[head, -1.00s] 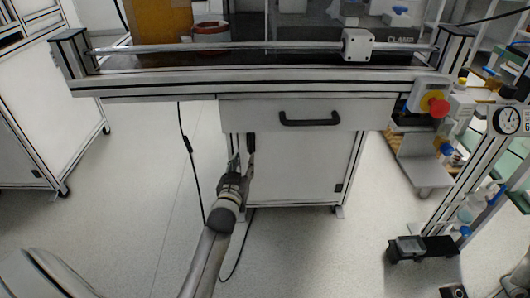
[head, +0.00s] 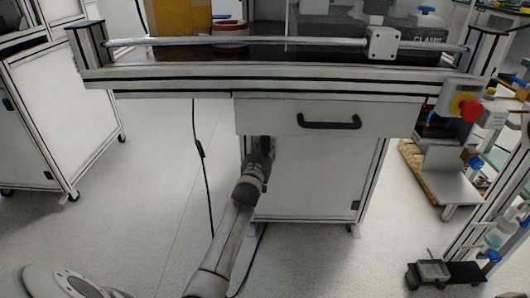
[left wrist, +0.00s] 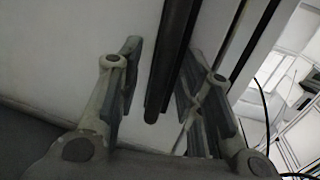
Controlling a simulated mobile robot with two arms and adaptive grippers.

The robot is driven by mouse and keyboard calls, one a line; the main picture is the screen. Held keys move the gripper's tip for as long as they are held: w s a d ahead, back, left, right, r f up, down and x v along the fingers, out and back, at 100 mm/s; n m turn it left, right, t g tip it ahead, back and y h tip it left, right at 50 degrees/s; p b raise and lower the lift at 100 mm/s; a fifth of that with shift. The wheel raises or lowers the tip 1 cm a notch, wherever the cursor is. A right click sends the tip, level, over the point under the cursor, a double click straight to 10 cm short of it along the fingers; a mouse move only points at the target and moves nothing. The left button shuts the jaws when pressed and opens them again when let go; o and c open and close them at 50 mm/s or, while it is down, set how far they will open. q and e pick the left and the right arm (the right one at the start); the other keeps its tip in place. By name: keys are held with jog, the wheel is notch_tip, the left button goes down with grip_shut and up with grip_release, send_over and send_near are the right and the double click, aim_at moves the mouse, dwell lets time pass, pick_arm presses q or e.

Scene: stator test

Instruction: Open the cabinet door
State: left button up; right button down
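The white cabinet door (head: 315,180) is shut, below the drawer under the workbench. My left gripper (head: 262,148) is at the door's upper left edge and hides part of it. In the left wrist view a dark upright bar (left wrist: 170,60), which looks like the door's handle, ends between the two fingers of my left gripper (left wrist: 165,95). The fingers are apart, with a gap visible on both sides of the bar. My right gripper is not in view.
The drawer (head: 280,117) with a black handle (head: 329,122) is above the door. The workbench (head: 250,80) overhangs both. A red emergency button (head: 470,109) is at its right end. A black cable (head: 201,150) hangs left of the cabinet.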

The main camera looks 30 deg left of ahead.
pick_arm(q)
jog(key=shift+w, duration=0.15)
jog(key=shift+c, duration=0.3)
grip_shut()
